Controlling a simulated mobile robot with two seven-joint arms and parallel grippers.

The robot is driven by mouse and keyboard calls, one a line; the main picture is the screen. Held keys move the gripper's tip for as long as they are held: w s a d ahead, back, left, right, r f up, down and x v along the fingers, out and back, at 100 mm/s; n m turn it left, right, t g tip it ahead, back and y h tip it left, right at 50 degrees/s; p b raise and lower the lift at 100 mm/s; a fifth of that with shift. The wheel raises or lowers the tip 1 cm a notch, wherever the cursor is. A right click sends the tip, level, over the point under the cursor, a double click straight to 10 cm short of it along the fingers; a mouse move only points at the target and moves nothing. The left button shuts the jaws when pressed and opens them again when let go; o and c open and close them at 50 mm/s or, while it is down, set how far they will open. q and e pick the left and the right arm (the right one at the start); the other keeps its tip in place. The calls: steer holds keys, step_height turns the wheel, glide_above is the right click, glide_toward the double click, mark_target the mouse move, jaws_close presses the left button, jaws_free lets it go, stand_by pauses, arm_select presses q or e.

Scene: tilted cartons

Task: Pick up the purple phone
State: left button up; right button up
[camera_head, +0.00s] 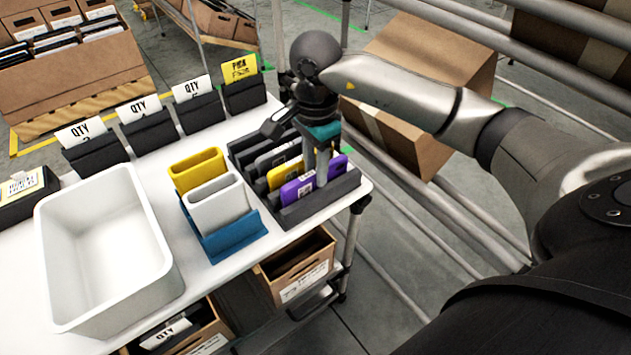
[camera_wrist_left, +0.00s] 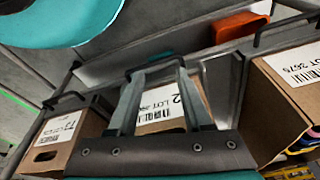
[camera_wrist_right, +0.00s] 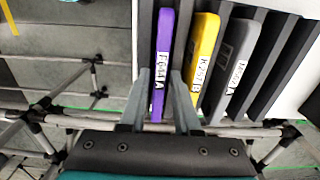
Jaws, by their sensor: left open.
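The purple phone (camera_head: 298,188) stands on edge in the front slot of a dark slotted rack (camera_head: 318,207). It shows in the right wrist view (camera_wrist_right: 163,50) with a white label. My right gripper (camera_head: 318,180) is over the rack, its fingers pointing down at the phone. In the right wrist view, my right gripper's fingers (camera_wrist_right: 160,75) straddle the phone, with the phone's lower end between them. Whether both fingers touch it is unclear. My left gripper (camera_wrist_left: 160,75) is open in the left wrist view, away from the rack, with nothing gripped.
A yellow phone (camera_wrist_right: 203,60) and a grey one (camera_wrist_right: 233,65) stand close beside the purple phone. A white bin (camera_head: 60,250) and a blue holder (camera_head: 230,237) with yellow and white cases are on the white table (camera_head: 165,165). Metal rails (camera_head: 400,200) run right of the table.

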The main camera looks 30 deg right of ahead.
jaws_close()
steer(key=shift+r, duration=0.15)
